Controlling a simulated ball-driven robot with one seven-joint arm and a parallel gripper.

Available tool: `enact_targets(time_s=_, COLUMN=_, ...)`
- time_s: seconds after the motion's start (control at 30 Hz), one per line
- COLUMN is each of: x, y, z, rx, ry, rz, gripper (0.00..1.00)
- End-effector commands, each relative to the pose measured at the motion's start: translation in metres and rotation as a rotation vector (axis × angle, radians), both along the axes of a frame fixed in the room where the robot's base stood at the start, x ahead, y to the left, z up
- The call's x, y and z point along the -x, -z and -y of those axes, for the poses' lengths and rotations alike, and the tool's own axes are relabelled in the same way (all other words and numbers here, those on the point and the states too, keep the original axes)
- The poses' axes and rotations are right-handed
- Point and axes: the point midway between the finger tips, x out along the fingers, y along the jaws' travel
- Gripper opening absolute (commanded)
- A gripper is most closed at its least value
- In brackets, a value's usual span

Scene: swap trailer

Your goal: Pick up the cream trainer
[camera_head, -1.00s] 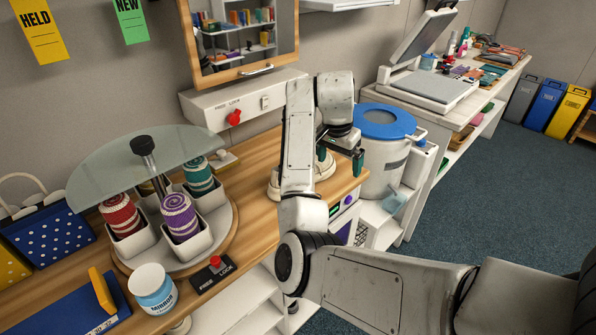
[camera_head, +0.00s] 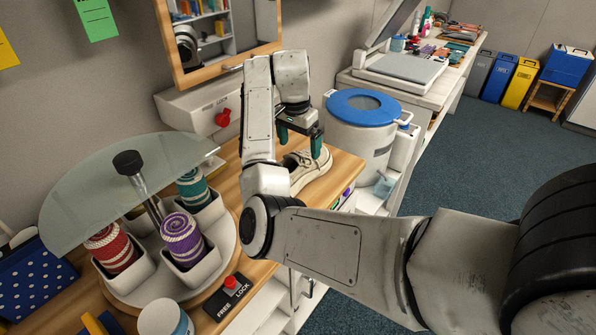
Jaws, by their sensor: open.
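The cream trainer (camera_head: 309,170) lies on the wooden worktop (camera_head: 343,163) near its right end. Its left part is hidden behind my arm. My gripper (camera_head: 301,150), with dark green fingers, points down at the trainer with its fingers apart. One finger shows against the trainer's upper part and the other is to its left, by my arm. I cannot tell whether the fingers touch the trainer.
A carousel (camera_head: 165,285) with rolled textiles in white bins and a glass top (camera_head: 95,195) stands left. A free/lock box (camera_head: 228,297) sits in front. A blue-lidded drum (camera_head: 362,108) stands just right of the worktop. A mirror cabinet (camera_head: 215,40) is behind.

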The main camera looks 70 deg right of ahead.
Motion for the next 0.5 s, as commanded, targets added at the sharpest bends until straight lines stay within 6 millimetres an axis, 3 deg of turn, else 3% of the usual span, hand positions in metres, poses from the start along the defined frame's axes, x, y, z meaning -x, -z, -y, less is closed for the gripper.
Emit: enact_targets(time_s=0.5, x=-0.004, y=0.060, z=0.010, rx=-0.002, ry=-0.002, rz=-0.001, gripper=1.00)
